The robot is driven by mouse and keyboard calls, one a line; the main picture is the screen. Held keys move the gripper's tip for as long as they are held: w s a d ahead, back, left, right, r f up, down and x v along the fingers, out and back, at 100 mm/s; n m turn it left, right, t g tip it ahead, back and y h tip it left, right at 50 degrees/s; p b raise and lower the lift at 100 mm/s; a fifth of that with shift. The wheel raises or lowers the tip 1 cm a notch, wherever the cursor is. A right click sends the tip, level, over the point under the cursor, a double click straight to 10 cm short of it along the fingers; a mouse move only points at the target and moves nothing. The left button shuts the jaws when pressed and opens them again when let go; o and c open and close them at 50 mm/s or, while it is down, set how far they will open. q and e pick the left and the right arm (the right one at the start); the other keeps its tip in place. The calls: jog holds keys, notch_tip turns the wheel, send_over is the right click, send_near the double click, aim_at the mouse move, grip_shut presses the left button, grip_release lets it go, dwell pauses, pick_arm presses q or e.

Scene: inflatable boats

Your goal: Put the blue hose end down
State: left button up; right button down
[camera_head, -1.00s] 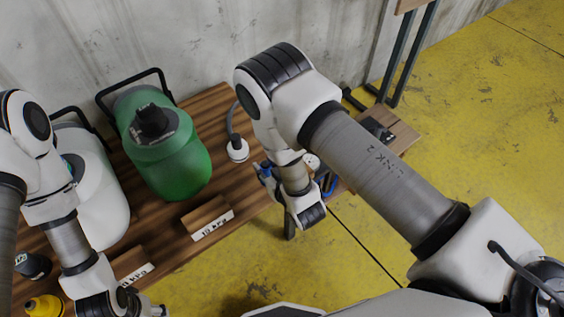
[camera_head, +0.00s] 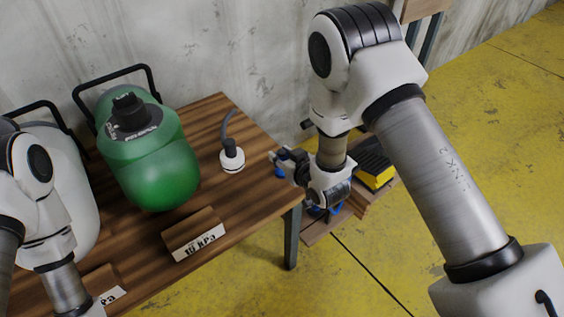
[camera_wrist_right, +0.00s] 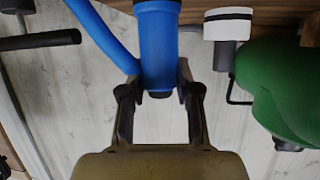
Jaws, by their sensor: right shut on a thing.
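My right gripper (camera_head: 284,165) is shut on the blue hose end (camera_wrist_right: 158,45), just off the right edge of the wooden table (camera_head: 246,200). In the right wrist view, the blue cylinder sits between the two fingers (camera_wrist_right: 158,95), with a blue hose (camera_wrist_right: 101,36) running beside it. In the head view, only a small blue part shows at the fingers, and some blue hose shows below the gripper. My left gripper is out of view; only its arm shows at the lower left.
A green tank (camera_head: 150,170) and a white tank (camera_head: 78,165) stand on the table. A white fitting with a grey hose (camera_head: 232,160) stands near its right end. A "10 kPa" block (camera_head: 194,236) lies at the front. A yellow and black thing (camera_head: 374,168) rests on a low wooden surface to the right.

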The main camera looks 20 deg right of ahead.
jog(key=c, duration=0.8)
grip_release()
jog(key=shift+f, duration=0.1)
